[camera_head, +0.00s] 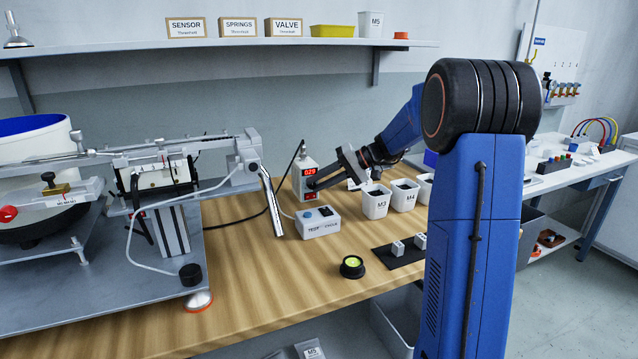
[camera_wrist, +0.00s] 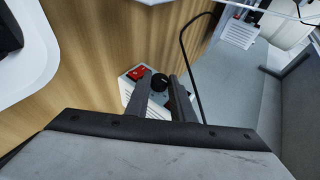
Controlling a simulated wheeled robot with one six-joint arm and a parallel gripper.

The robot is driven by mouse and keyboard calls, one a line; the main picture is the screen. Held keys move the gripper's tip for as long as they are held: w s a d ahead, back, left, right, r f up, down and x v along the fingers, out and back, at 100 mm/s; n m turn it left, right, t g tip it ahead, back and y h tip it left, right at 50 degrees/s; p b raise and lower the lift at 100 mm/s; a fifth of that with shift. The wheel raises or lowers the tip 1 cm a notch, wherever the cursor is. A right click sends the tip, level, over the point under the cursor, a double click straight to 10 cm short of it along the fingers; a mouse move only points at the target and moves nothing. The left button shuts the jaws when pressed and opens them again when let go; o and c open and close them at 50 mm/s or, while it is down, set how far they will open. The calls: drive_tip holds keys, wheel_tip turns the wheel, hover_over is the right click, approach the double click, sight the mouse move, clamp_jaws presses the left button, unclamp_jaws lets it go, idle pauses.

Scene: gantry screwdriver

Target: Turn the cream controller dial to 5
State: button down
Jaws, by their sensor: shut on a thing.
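The cream controller (camera_head: 307,163) stands upright on the wooden bench. Its red display reads what looks like 029, with a red switch low on its front. In the wrist view the controller's pale face (camera_wrist: 127,88) shows a red part and a black round dial (camera_wrist: 159,81). My gripper (camera_head: 317,184) reaches from the right to the controller's front in the head view. In the wrist view its two fingers (camera_wrist: 163,88) are at the dial, one on each side, shut on it. The dial's marks and pointer cannot be read, and my gripper hides the dial in the head view.
A low white control box (camera_head: 318,226) stands in front of the controller. White bins (camera_head: 376,205) stand to the right, near my arm. A metal rod (camera_head: 270,200) hangs from the gantry at left. A round yellow-green button (camera_head: 352,265) sits near the bench's front.

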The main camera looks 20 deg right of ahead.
drive_tip(key=c, duration=1.5)
unclamp_jaws()
drive_tip(key=shift+c, duration=0.2)
drive_tip(key=v, duration=1.7)
drive_tip(key=shift+d, duration=0.2)
drive_tip(key=shift+s+r, duration=0.1)
drive_tip(key=shift+a, duration=0.1)
